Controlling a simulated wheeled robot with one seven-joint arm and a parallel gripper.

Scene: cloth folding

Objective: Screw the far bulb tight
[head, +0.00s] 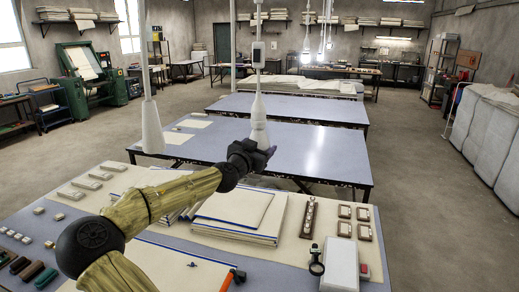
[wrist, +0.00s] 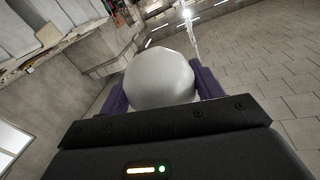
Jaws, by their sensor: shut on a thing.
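The far bulb shows in the wrist view as a smooth white globe (wrist: 160,78) between the two purple fingers of my gripper (wrist: 163,90). The fingers touch its sides. In the head view my gripper (head: 262,152) is raised at the lower end of the far hanging white lamp (head: 259,120), with the arm reaching up from the lower left. The bulb's base and thread are hidden, and I cannot tell how deep it sits. A nearer white lamp (head: 151,128) hangs to the left, apart from my gripper.
The near table (head: 205,255) holds folded cloth stacks (head: 240,215), small blocks, a white box (head: 340,265) and a dark magnifier-like tool (head: 317,262). Long blue-grey tables (head: 315,150) stand behind. The lamp cords hang from above.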

